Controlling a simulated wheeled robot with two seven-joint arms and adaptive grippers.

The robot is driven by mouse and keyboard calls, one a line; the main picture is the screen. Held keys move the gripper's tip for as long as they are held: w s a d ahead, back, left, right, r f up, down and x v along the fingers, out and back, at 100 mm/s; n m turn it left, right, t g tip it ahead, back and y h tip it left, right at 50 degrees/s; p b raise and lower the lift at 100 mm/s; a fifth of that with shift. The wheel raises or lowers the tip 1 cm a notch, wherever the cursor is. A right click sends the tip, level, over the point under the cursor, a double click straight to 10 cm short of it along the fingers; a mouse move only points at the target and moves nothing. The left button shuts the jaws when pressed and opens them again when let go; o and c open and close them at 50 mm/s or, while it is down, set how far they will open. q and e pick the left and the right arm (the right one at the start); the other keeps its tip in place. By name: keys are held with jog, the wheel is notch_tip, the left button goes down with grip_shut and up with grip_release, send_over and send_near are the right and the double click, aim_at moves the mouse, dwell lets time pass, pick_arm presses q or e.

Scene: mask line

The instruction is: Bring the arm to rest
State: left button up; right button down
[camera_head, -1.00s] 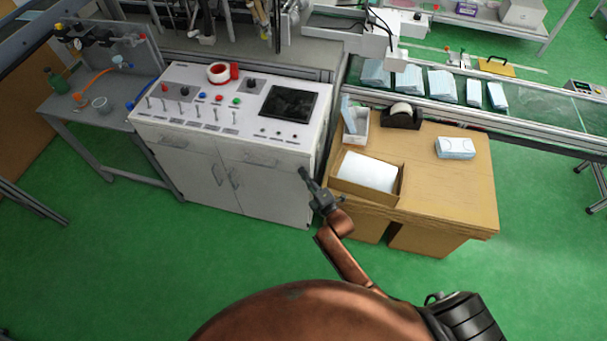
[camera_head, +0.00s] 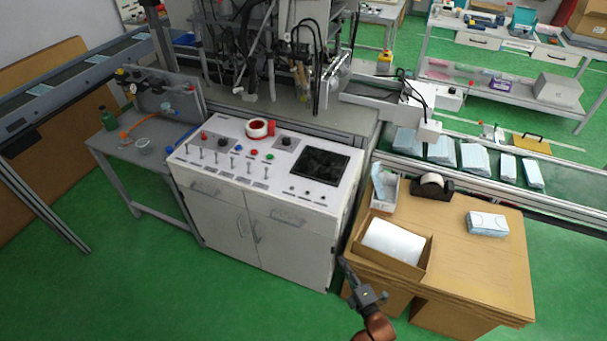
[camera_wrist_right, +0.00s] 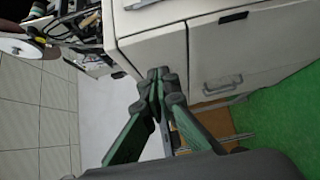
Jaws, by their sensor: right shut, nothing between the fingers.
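My right gripper (camera_head: 347,267) shows at the bottom of the head view, in front of the gap between the white control cabinet and the wooden table. It is shut and empty. In the right wrist view its fingertips (camera_wrist_right: 159,76) meet, with the white cabinet doors (camera_wrist_right: 235,50) behind them. My right arm comes up from the bottom edge of the head view. My left gripper is not in view.
The control cabinet (camera_head: 225,225) stands left of my right gripper. The wooden table (camera_head: 470,265) on the right bears an open box with white sheets (camera_head: 393,243), a tape dispenser (camera_head: 432,185) and a mask pack (camera_head: 487,224). Green floor (camera_head: 200,300) in front is free.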

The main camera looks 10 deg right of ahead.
jog(key=s+d+f+m+g+h, duration=0.1)
jog(key=s+d+f+m+g, duration=0.15)
jog(key=s+f, duration=0.55)
jog(key=s+d+f+m+g+p, duration=0.1)
jog(key=s+f+m+g, duration=0.25)
jog(key=f, duration=0.85)
jog(key=s+d+f+m+g+h, duration=0.1)
jog(key=s+f+m+g, duration=0.15)
jog(key=s+f, duration=0.55)
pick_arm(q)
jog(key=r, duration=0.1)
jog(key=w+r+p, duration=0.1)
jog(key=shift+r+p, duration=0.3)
pick_arm(e)
jog(key=s+d+f+m+g, duration=0.1)
jog(key=s+f+m+g, duration=0.2)
jog(key=s, duration=0.9)
jog(key=s+d+f+m+g+h, duration=0.1)
jog(key=s+f+m, duration=0.3)
jog(key=s+f, duration=0.5)
jog(key=s+d+f+m+g, duration=0.2)
jog(key=s+f, duration=0.4)
jog(key=s, duration=0.9)
jog(key=m+g, duration=0.1)
jog(key=g, duration=0.1)
jog(key=shift+s+d+g+h, duration=0.3)
jog(key=shift+s+d+g, duration=0.05)
jog(key=shift+s, duration=0.05)
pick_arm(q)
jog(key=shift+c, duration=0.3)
